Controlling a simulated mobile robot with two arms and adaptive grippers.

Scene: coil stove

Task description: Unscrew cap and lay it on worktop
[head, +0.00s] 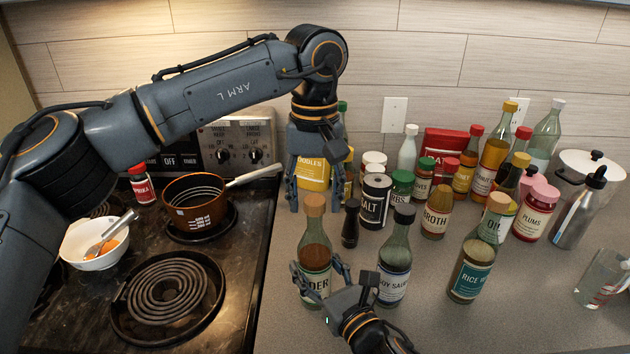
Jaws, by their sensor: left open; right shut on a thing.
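A bottle with brown contents and a label ending in "DER" (315,250) stands upright at the left front of the grey worktop (420,335). Its tan cap (314,205) is on its neck. My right gripper (318,272) is shut on the bottle's lower body from the front, hiding part of the label. My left gripper (315,205) is open and points down over the cap, with one finger to each side in the picture. I cannot tell whether the fingers touch the cap.
A dark grinder (351,223), a soy sauce bottle (395,257) and a rice bottle (472,265) stand close to the right. Several jars and bottles crowd behind. The stove with a copper pot (195,208) is at left. Front worktop is fairly clear.

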